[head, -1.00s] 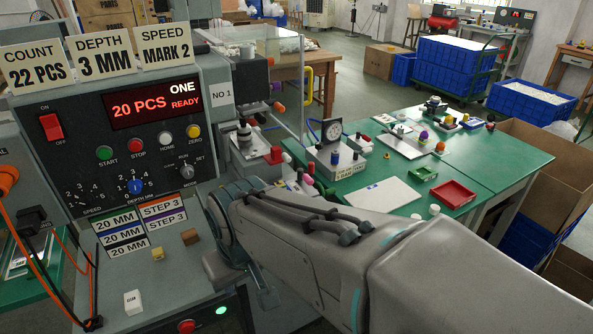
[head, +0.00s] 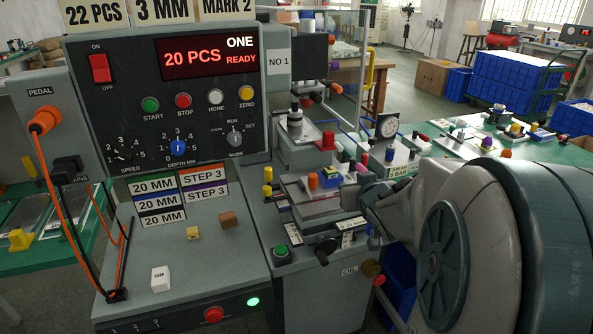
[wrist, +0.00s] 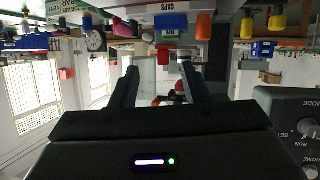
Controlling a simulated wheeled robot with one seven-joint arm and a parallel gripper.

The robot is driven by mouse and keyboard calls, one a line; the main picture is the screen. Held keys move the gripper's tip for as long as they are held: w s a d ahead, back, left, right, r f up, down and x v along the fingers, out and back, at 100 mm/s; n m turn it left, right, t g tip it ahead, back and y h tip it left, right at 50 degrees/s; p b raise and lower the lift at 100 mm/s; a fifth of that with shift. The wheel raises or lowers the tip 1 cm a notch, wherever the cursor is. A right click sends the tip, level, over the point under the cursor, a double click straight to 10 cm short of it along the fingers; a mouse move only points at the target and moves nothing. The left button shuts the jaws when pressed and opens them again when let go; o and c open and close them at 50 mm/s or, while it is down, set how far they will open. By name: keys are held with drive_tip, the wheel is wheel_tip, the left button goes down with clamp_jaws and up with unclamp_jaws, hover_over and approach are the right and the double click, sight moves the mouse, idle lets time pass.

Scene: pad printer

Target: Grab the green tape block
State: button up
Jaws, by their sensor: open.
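The nearest green marking is a green-edged 20 MM label (head: 153,185) on the machine's sloped panel, above blue- and black-edged ones. My gripper (wrist: 158,75) is open and empty in the wrist view, its two dark fingers spread apart. The wrist picture is upside down. In the head view my arm fills the right side, and my fingers cannot be told apart beside the machine's slide.
The pad printer's control box (head: 165,100) stands at left. A green table (head: 455,152) stands behind my arm.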

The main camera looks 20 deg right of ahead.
sight(332, 171)
drive_tip(key=w+f+t+y+b, duration=0.1)
drive_tip(key=w, duration=0.4)
drive_tip(key=w+f+n+t+y+b, duration=0.1)
drive_tip(key=w+f+b, duration=0.1)
drive_tip(key=w, duration=0.3)
drive_tip(key=w+d+f+y+b, duration=0.1)
drive_tip(key=w+f+b, duration=0.1)
drive_tip(key=w, duration=0.3)
drive_tip(key=shift+f+n+t, duration=0.25)
drive_tip(key=shift+n+t, duration=0.15)
drive_tip(key=c, duration=0.8)
drive_tip(key=shift+r, duration=0.1)
